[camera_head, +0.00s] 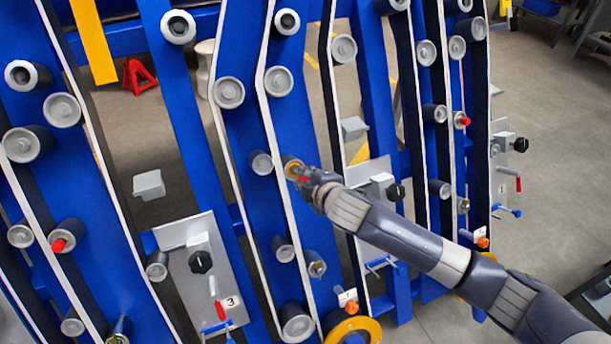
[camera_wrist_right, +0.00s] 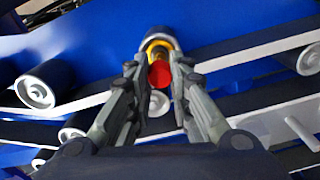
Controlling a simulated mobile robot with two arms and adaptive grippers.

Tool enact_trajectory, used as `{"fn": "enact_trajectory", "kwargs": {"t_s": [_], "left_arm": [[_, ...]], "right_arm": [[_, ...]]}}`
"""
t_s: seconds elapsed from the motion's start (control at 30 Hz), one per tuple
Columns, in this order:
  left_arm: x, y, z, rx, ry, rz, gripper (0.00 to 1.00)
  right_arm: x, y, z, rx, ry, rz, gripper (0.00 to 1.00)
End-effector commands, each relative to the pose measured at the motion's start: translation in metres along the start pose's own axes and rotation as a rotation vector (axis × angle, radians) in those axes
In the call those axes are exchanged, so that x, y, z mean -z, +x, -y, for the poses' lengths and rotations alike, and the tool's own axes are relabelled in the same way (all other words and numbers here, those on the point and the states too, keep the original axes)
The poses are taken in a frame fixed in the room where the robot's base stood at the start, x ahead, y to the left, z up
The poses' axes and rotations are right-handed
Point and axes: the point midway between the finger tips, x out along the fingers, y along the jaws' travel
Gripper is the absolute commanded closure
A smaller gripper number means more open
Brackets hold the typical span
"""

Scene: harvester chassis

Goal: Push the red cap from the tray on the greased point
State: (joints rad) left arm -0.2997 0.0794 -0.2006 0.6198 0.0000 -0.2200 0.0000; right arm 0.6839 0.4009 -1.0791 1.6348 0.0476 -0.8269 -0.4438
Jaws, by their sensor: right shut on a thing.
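My right gripper (camera_head: 304,178) reaches in from the right to a roller end (camera_head: 291,166) with a yellow ring, in the middle of the blue chassis. In the right wrist view the right gripper (camera_wrist_right: 158,75) is shut on the red cap (camera_wrist_right: 160,75), which sits between its fingertips. The cap is in front of the yellow ring on the roller end (camera_wrist_right: 158,46) and lined up with it. I cannot tell whether the cap touches the point. The tray cannot be made out, and my left gripper is not in view.
Other red caps sit on rollers at the lower left (camera_head: 58,246) and at the right (camera_head: 462,120). Plates with black knobs (camera_head: 201,262) and red-handled levers stand among the belts. A red jack stand (camera_head: 138,76) is on the floor behind. Rollers and belts crowd around my right gripper.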

Motion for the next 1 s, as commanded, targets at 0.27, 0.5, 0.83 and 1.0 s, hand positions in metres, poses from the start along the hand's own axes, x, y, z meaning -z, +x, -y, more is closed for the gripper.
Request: {"fn": "enact_trajectory", "kwargs": {"t_s": [0.27, 0.5, 0.83, 1.0], "left_arm": [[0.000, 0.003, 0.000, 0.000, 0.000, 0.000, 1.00], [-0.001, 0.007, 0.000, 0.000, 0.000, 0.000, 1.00], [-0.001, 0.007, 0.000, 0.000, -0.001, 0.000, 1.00], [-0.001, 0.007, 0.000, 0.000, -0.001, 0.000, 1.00]], "right_arm": [[0.001, 0.005, 0.000, 0.000, 0.000, -0.001, 0.91], [0.000, 0.017, 0.000, 0.001, 0.002, -0.001, 0.91], [0.001, 0.019, -0.001, 0.002, 0.002, -0.002, 0.91], [0.001, 0.019, 0.000, 0.002, 0.002, -0.002, 0.91]]}}
